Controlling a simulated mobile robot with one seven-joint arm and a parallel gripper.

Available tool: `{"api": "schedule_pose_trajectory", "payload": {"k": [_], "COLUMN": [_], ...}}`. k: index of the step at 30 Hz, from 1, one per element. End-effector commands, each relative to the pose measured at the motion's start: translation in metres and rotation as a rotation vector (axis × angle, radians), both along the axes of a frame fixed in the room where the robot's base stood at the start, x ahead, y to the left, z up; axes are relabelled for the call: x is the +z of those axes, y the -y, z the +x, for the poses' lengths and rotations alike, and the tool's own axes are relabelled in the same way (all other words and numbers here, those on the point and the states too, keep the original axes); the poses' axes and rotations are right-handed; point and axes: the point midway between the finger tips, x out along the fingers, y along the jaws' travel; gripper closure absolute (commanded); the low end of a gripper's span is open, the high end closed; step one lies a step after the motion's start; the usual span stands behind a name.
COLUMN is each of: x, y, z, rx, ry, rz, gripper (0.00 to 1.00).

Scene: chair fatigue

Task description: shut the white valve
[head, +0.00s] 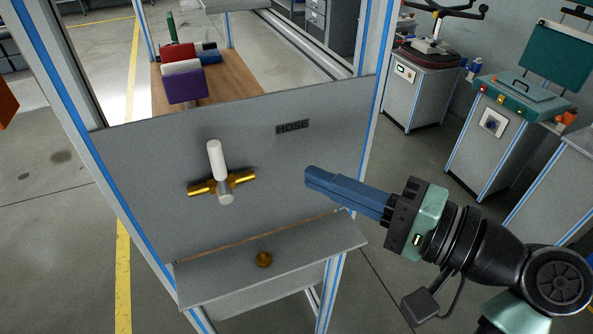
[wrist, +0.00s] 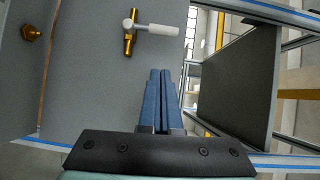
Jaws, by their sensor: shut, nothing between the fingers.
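The white valve handle (head: 215,160) is on a brass valve body (head: 239,183) mounted on the grey panel. In the head view the handle points up, across the line of the brass body. The wrist view also shows the white handle (wrist: 158,29) and the brass body (wrist: 129,41), the handle pointing right. My gripper (head: 309,178) has blue fingers and is in front of the panel, to the right of the valve and apart from it. Its fingers (wrist: 160,75) are together and empty. Nothing hides the handle.
A grey shelf (head: 210,286) juts out below the valve, with a brass cap (head: 263,260) on it. A label reading HOSE (head: 292,127) is on the panel, above right of the valve. Coloured blocks (head: 187,88) stand behind the panel. Blue-striped frame posts (head: 374,50) flank it.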

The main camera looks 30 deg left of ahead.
Motion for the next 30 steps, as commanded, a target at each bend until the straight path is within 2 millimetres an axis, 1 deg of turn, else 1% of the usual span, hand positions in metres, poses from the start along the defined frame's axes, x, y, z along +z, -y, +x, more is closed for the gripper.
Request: {"api": "schedule_pose_trajectory", "payload": {"k": [1, 6, 23, 26, 29, 30], "x": [-0.001, 0.000, 0.000, 0.002, 0.008, 0.012], "y": [0.009, 0.023, 0.024, 0.021, 0.015, 0.013], "z": [0.001, 0.001, 0.001, 0.008, 0.028, 0.039], "rx": [-0.005, -0.003, -0.004, -0.046, -0.164, -0.233], "ry": [0.000, -0.002, 0.000, 0.031, 0.119, 0.177], "rz": [0.001, 0.000, 0.000, -0.018, -0.066, -0.093], "gripper": [1.00, 1.00, 1.00, 1.00, 1.00, 1.00]}}
